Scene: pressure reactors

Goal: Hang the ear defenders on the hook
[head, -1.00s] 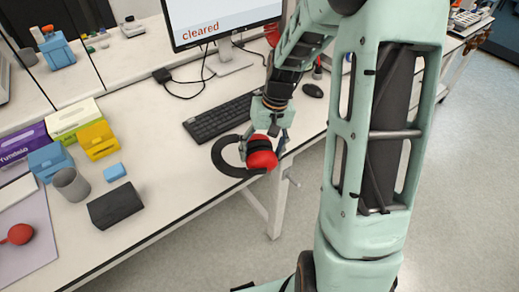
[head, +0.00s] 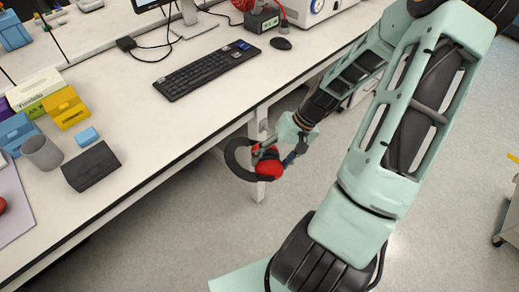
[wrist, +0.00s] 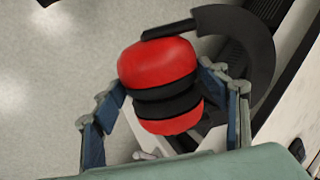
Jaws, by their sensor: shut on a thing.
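The ear defenders (head: 269,171) have red cups and a black curved headband. My gripper (head: 281,158) is shut on the cups, with the headband sticking out to the left. They are in the air in front of the bench's front edge, near a bench leg. In the wrist view, the gripper's fingers (wrist: 165,103) stand on both sides of the red cups (wrist: 158,68), and the headband curves to the upper right. A small grey fitting (head: 262,124) on the bench's front edge, just above the ear defenders, may be the hook; its shape is unclear.
The white bench (head: 165,125) carries a keyboard (head: 205,70), a mouse (head: 281,43), a black case (head: 91,166), a grey cup (head: 41,153) and a blue block (head: 87,137). Open grey floor (head: 180,240) lies in front of the bench.

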